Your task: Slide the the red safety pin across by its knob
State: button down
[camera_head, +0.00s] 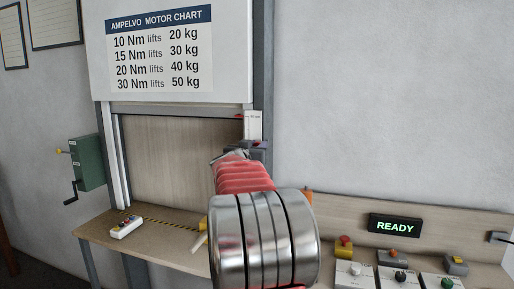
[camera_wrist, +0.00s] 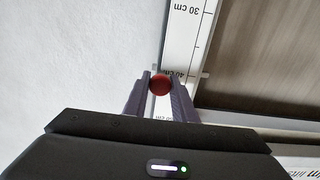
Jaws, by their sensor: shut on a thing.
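The red knob (camera_wrist: 160,84) of the safety pin shows in the wrist view, round and dark red. My gripper (camera_wrist: 160,88) has its two grey fingers on either side of the knob, shut on it. The knob sits over the white scale rail (camera_wrist: 184,40), close to the 40 cm mark. The pin's shaft is hidden behind the knob and fingers. In the head view my gripper (camera_head: 252,146) is at the upper right corner of the shutter frame, largely hidden by my own arm. The knob cannot be made out there.
The brown shutter panel (camera_head: 170,165) fills the frame left of my arm. A green crank box (camera_head: 88,162) is on the frame's left side. A white remote (camera_head: 126,228) lies on the bench. A READY display (camera_head: 394,226) and several switch modules stand at right. The wall right of the frame is clear.

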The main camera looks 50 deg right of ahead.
jog(key=shift+w+a, duration=0.15)
jog(key=shift+w, duration=0.1)
jog(key=c, duration=1.5)
grip_release()
jog(key=v, duration=1.3)
jog(key=shift+s+a, duration=0.15)
jog(key=shift+a, duration=0.2)
